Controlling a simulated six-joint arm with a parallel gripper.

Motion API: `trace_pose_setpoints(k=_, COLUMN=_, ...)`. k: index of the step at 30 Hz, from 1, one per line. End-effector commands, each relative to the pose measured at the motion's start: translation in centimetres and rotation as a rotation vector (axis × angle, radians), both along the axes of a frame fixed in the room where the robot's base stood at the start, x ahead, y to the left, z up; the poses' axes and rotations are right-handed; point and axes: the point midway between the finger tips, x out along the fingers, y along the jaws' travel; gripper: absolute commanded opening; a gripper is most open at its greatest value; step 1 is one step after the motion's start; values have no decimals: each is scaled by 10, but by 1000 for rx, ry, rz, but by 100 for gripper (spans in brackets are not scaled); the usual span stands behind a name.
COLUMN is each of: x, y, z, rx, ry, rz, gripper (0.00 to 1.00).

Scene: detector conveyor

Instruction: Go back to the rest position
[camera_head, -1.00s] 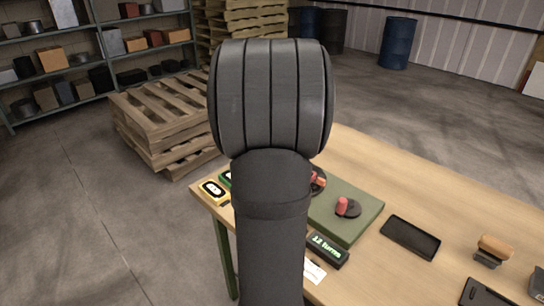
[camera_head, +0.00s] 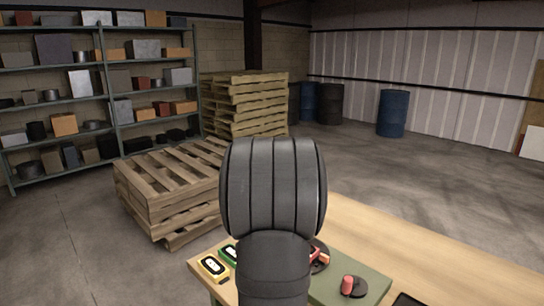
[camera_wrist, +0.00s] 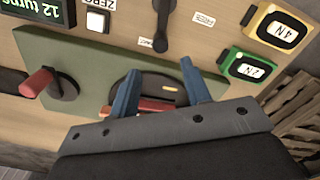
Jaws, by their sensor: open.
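My gripper (camera_wrist: 160,88) shows in the wrist view with two blue fingers spread apart and nothing between them. It is over the table, in front of a green board (camera_wrist: 92,60) that bears a dark round part with a red piece (camera_wrist: 150,107) and a red-handled crank (camera_wrist: 45,84). The fingers partly cover the round part; I cannot tell whether they touch it. In the head view my dark arm link hides the gripper. The crank's red handle (camera_head: 347,283) and the green board (camera_head: 375,287) show to the right of my arm.
The wooden table (camera_head: 430,245) also carries a yellow block (camera_head: 212,266) marked 4N and a green block (camera_wrist: 251,68) marked 2N. A display (camera_wrist: 45,10) reads "12 turns". Pallets (camera_head: 165,190), shelves (camera_head: 100,95) and blue barrels (camera_head: 393,118) stand beyond, with open floor between.

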Motion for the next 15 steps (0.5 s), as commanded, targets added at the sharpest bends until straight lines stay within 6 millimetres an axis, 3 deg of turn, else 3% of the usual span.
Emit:
trace_pose_setpoints(k=9, x=0, y=0, z=-63, rx=0, ry=3, rz=0, gripper=44)
trace_pose_setpoints(k=15, x=0, y=0, z=-87, rx=0, ry=1, rz=1, gripper=44)
